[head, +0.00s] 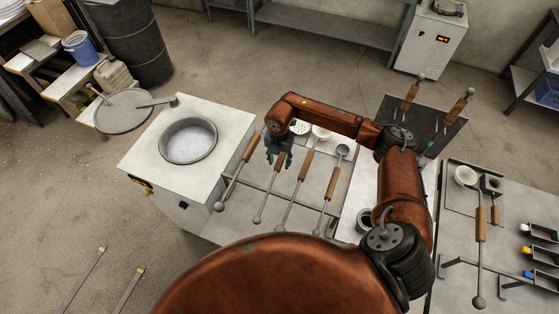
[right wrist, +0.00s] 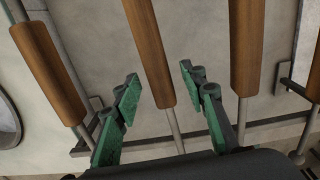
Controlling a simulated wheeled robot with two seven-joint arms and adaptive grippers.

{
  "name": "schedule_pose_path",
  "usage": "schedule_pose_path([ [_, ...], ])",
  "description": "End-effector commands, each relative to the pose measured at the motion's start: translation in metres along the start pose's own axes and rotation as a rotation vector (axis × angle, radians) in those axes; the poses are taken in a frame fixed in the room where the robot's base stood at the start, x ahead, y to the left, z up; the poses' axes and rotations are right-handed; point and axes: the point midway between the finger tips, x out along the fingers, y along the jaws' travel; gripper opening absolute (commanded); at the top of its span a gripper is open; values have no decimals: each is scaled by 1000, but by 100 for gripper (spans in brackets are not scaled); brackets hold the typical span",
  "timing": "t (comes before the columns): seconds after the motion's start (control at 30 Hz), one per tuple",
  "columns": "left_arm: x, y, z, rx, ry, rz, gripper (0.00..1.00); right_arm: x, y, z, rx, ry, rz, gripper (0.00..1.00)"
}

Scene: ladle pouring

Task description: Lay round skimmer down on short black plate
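The round skimmer (head: 300,127) shows its white perforated head beyond my right arm; its wooden handle appears to be the second from the left in a row of long tools. My right gripper (head: 278,158) is above this handle, which also shows in the right wrist view (right wrist: 151,50). There, the green fingers are apart on either side of the handle, without visibly closing on it. A dark plate (head: 432,112), likely the short black plate, lies at the back right with two wooden-handled tools over it. My left gripper is out of view.
Other long-handled tools (head: 251,145) (head: 307,165) lie close on both sides of the gripper. A white furnace with a round pot (head: 188,140) stands at the left. A right-hand table (head: 520,210) holds a cup, another tool and small trays.

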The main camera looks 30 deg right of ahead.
Motion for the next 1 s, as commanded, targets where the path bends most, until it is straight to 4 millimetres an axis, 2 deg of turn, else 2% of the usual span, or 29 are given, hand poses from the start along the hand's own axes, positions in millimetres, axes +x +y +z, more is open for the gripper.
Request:
schedule_pose_path([
  [0.13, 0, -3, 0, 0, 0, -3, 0, 1, -1, -1, 0, 1, -3, 39],
  [0.27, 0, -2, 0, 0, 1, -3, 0, -8, 0, 0, 0, -1, 0, 39],
  [0.37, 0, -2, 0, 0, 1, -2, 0, -23, 0, 0, -1, -1, 0, 39],
  [0.7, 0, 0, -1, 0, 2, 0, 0, -92, 1, 1, -1, -2, 1, 39],
  [0.83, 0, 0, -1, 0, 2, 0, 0, -110, 1, 1, -1, -1, 0, 39],
  [1.0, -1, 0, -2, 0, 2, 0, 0, -121, 0, 1, 0, 0, 0, 39],
])
